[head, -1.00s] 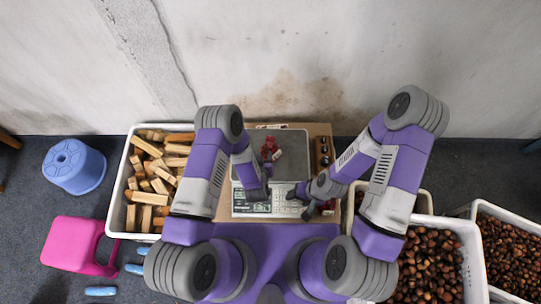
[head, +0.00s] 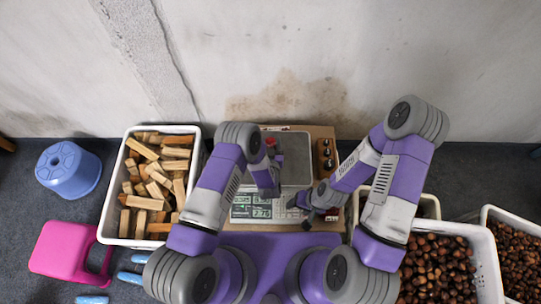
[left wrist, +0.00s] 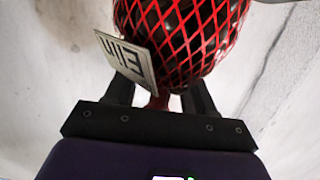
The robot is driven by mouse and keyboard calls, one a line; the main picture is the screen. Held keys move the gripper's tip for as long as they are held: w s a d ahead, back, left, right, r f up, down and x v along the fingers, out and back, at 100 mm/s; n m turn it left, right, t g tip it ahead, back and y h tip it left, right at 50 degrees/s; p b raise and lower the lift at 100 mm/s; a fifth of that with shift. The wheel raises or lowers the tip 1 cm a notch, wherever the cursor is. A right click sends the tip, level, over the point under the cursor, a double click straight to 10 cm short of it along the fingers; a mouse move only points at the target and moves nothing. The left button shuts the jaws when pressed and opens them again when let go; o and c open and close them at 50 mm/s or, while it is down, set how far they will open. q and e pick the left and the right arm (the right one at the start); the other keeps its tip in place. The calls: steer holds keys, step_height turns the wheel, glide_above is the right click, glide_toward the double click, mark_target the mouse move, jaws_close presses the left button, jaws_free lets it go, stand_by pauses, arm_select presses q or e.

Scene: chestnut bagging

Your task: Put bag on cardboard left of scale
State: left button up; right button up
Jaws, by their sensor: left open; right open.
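A red mesh bag of chestnuts (head: 270,142) shows as a small red patch in the head view, over the back left of the scale's plate (head: 296,150); my left arm hides much of it. In the left wrist view the bag (left wrist: 175,35) fills the top middle, with a printed tag (left wrist: 125,58) at its left. My left gripper (head: 274,166) is open, its two fingers (left wrist: 160,92) on either side of the bag's red neck. Brown cardboard (head: 322,131) lies under the scale; its left part is hidden by my left arm. My right gripper (head: 299,210) is open and empty near the scale's keypad.
A white crate of wood blocks (head: 108,222) stands left of the scale. Crates of chestnuts (head: 485,245) stand at the right. Several round dark-topped items (head: 325,152) sit right of the plate. A blue stool (head: 68,168) and pink stool (head: 65,250) are far left.

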arm_select(q)
steer(key=shift+w, duration=0.15)
jaws_close()
stand_by(0.5)
